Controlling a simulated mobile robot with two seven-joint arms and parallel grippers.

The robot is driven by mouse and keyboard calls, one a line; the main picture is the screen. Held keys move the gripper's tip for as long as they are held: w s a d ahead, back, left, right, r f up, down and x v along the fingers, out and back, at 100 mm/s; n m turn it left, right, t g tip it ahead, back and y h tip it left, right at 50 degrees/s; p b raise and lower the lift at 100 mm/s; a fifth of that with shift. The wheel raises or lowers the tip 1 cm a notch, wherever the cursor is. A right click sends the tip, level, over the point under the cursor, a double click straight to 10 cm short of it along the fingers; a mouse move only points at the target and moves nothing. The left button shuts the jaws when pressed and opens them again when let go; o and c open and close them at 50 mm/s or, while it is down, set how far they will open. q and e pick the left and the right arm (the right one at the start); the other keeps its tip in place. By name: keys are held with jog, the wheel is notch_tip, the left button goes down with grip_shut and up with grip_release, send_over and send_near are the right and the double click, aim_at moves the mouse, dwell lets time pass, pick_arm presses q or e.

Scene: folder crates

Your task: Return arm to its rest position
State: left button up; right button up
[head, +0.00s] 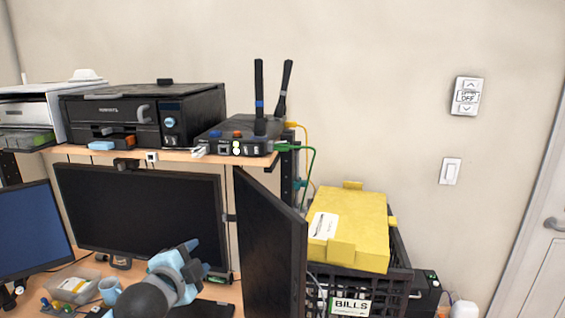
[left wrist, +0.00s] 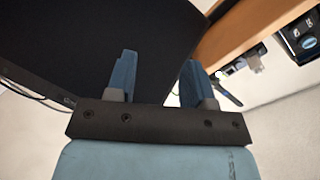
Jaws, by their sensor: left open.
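My left gripper (head: 194,262) is in the lower middle of the head view, over the desk and in front of the black monitor (head: 140,212). In the left wrist view its two blue fingers (left wrist: 156,80) stand apart with nothing between them. A dark panel, which looks like a monitor, fills much of the left wrist view behind the fingers. My right gripper is not in view. A yellow folder (head: 350,225) lies tilted on top of the black crate labelled BILLS (head: 395,285), at the right of the desk.
A side-turned monitor (head: 268,245) stands between my left gripper and the crate. A shelf (head: 180,156) above carries a printer (head: 145,115) and a router with antennas (head: 238,134). A mug (head: 110,290) and a grey tray (head: 72,288) sit left of my arm.

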pick_arm(q)
jog(key=s+f+n+g, duration=0.2)
jog(key=s+f+n, duration=0.3)
jog(key=f, duration=1)
jog(key=s+f+n+g, duration=0.2)
jog(key=s+f+n, duration=0.5)
jog(key=s+f, duration=1.4)
jog(key=shift+s+a+f+g, duration=0.2)
jog(key=shift+s+a+g, duration=0.1)
jog(key=shift+s, duration=0.7)
